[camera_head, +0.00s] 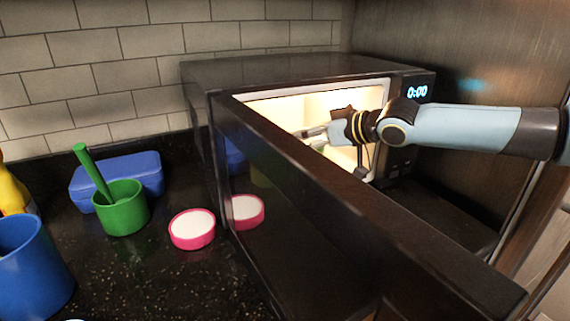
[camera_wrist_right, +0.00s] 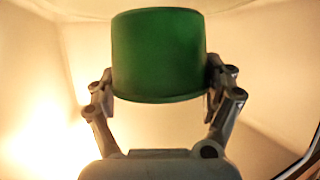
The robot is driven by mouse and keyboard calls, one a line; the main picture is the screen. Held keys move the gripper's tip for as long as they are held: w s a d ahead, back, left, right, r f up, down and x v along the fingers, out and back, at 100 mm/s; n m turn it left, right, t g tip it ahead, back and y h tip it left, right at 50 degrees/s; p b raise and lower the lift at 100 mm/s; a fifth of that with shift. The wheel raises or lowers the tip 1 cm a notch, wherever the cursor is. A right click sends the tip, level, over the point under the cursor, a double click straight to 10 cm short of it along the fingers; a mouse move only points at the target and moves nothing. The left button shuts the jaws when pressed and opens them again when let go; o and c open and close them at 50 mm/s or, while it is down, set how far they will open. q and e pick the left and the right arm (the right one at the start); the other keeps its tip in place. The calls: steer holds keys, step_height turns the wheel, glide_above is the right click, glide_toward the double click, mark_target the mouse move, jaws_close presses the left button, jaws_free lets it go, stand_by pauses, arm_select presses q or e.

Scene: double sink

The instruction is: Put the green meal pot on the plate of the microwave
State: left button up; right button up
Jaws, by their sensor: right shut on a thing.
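The green meal pot (camera_wrist_right: 158,55) fills the upper middle of the right wrist view, held between the two fingers of my right gripper (camera_wrist_right: 160,92). My right arm reaches in from the right in the head view, and the right gripper (camera_head: 314,136) is inside the lit microwave (camera_head: 290,72). The microwave's dark door (camera_head: 350,210) stands open toward me and hides the lower part of the cavity. The microwave plate is not visible, so I cannot tell whether the pot touches it. My left gripper is not in view.
On the dark counter left of the door stand a green cup (camera_head: 122,210) with a green handle in it, a pink-rimmed white round container (camera_head: 192,229), a blue box (camera_head: 130,172) and a blue cup (camera_head: 32,270). The door mirrors some of them.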

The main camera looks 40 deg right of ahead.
steer(key=w+b, duration=0.1)
steer(key=w, duration=0.4)
steer(key=shift+w+a+b, duration=0.1)
steer(key=shift+a+b, duration=0.1)
steer(key=shift+b, duration=0.2)
steer(key=shift+w+r, duration=0.1)
steer(key=shift+w, duration=0.4)
steer(key=shift+w+a+f, duration=0.1)
steer(key=shift+w+f, duration=0.05)
steer(key=shift+f, duration=1.65)
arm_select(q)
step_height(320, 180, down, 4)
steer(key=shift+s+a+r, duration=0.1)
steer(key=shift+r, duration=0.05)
arm_select(e)
steer(key=shift+f+b, duration=0.2)
steer(key=shift+b, duration=0.2)
steer(key=o, duration=1.5)
steer(key=shift+r, duration=0.1)
